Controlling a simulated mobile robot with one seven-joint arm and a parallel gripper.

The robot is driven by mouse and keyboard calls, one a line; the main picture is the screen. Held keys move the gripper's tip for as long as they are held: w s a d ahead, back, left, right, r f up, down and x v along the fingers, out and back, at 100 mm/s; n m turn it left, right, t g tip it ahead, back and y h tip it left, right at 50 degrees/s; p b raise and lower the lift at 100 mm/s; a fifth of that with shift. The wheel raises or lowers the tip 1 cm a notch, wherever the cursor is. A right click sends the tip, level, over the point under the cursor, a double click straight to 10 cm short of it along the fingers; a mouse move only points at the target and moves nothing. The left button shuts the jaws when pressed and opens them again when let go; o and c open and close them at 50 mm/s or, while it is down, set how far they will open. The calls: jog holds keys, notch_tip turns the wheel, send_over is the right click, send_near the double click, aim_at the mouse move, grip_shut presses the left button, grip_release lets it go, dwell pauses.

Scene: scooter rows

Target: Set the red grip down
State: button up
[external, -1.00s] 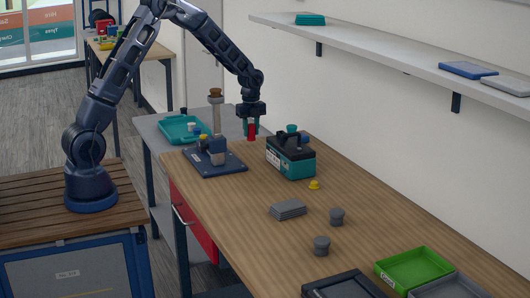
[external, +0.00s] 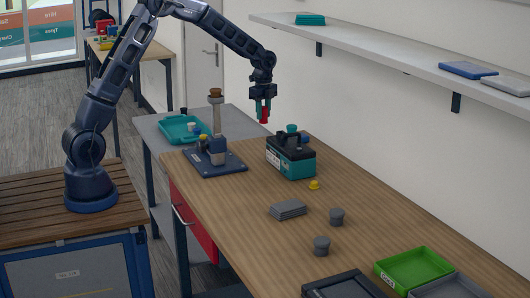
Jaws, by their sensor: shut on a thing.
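The red grip (external: 264,117) is a small red piece held upright between the fingers of my gripper (external: 263,108). My gripper points down and is shut on the grip. It hangs in the air above the wooden bench (external: 250,208), over the far part of it. In the picture it is just left of and above the teal and black box (external: 291,161). The grip touches no surface that I can see.
A dark blue fixture (external: 215,162) with a tall brown-topped post (external: 216,110) stands left of the box. A teal tray (external: 186,130) lies behind it.

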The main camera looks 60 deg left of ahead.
jog(key=w+d+n, duration=0.5)
jog(key=w+d, duration=0.1)
jog(key=d, duration=0.3)
jog(key=w+d+n, duration=0.4)
jog(key=w+d, duration=0.2)
jog(key=d, duration=0.4)
jog(key=s+d+m, duration=0.4)
jog(key=d+m, duration=0.3)
jog(key=d, duration=0.5)
jog(key=s+d+m, duration=0.4)
jog(key=d+m, duration=0.4)
jog(key=d, duration=0.3)
jog(key=s+d+m, duration=0.4)
jog(key=d+m, duration=0.3)
jog(key=d, duration=0.5)
jog(key=f, duration=0.9)
jog(key=shift+a+f, duration=0.25)
jog(key=shift+f, duration=0.1)
jog(key=shift+f, duration=0.15)
jog(key=o, duration=1)
jog(key=shift+c, duration=0.2)
notch_tip(320, 180, up, 12)
